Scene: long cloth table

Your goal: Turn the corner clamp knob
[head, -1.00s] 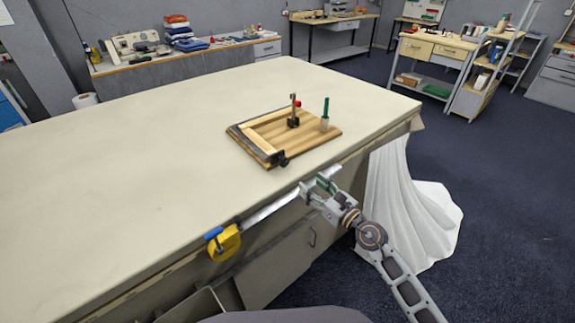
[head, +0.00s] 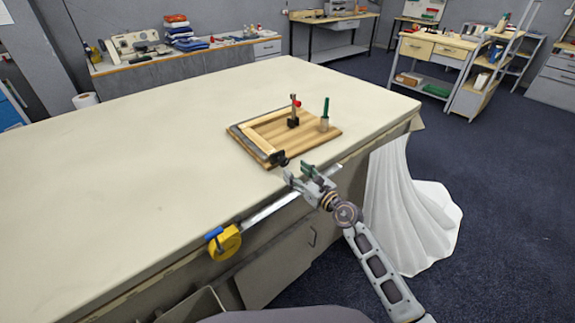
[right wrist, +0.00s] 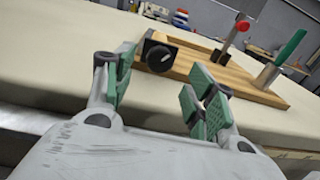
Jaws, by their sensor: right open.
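The corner clamp's black knob (head: 280,158) sits at the near corner of a wooden board (head: 310,141) on the table. In the right wrist view the round black knob (right wrist: 160,57) appears ahead, roughly between the fingers but beyond them. A light wooden frame piece (head: 252,146) with a dark metal edge lies on the board. My right gripper (head: 300,170) is open and empty, just in front of the knob near the table edge; its green pads also show in the right wrist view (right wrist: 160,90). No contact with the knob is visible. My left gripper is not in view.
A red-tipped upright clamp (head: 294,112) and a green-handled tool (head: 326,112) stand on the board. A yellow-and-blue tape measure (head: 224,242) with a metal strip is at the front edge. The table's left part (head: 120,190) is clear.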

